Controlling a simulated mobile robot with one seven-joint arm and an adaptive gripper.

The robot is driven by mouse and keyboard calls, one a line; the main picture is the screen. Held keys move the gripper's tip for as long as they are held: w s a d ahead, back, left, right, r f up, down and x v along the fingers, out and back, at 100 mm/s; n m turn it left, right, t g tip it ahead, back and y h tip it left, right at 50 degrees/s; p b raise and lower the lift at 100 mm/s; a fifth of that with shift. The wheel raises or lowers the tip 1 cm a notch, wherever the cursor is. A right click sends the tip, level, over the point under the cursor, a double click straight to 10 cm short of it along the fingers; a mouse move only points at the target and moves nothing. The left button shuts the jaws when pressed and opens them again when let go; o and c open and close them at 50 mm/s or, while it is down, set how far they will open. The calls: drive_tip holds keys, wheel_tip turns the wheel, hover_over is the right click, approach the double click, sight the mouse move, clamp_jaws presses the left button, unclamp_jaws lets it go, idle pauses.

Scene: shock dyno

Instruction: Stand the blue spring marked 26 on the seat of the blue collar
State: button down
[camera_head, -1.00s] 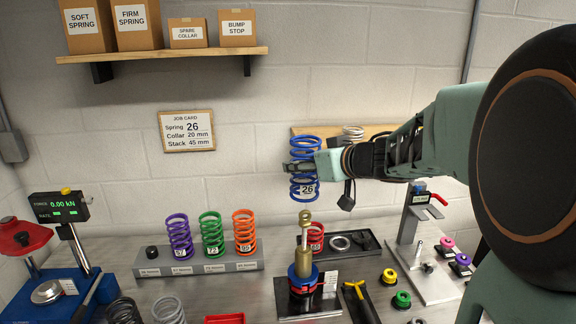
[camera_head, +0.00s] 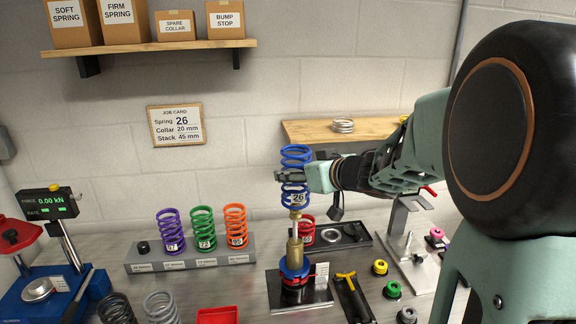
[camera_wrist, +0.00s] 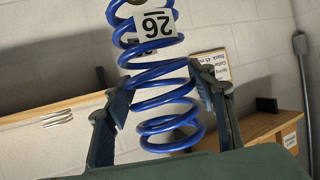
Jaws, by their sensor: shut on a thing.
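The blue spring marked 26 (camera_head: 296,155) is upright in my gripper (camera_head: 292,175), which is shut around its middle. In the wrist view the spring (camera_wrist: 165,102) sits between the two fingers of my gripper (camera_wrist: 160,95), with its 26 label showing upside down. The blue collar (camera_head: 294,268) is low on the upright brass damper (camera_head: 294,250), which stands on a dark base plate (camera_head: 322,295). The spring is above the damper, its lower end close to the damper's top. I cannot tell whether the rod tip is inside the spring.
A grey rack (camera_head: 190,257) holds purple, green and orange springs at left. A red spring (camera_head: 306,230) stands in a black tray (camera_head: 350,236) behind the damper. A wooden shelf (camera_head: 375,129) is on the wall behind. A T-handled yellow tool (camera_head: 346,280) is right of the damper.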

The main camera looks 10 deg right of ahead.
drive_tip(key=b, duration=0.1)
hover_over(297, 239)
drive_tip(key=shift+w+a+f, duration=0.15)
drive_tip(key=shift+w+f, duration=0.05)
drive_tip(key=shift+f, duration=0.85)
drive_tip(key=shift+w+a+f, duration=0.1)
drive_tip(key=shift+w+f, duration=0.05)
drive_tip(key=shift+f, duration=0.9)
wheel_tip(297, 239, down, 6)
drive_tip(key=b, duration=0.6)
drive_tip(key=shift+r+b, duration=0.15)
drive_tip(key=shift+b, duration=0.15)
drive_tip(key=shift+f+b, duration=3.95)
drive_tip(key=shift+f, duration=1.7)
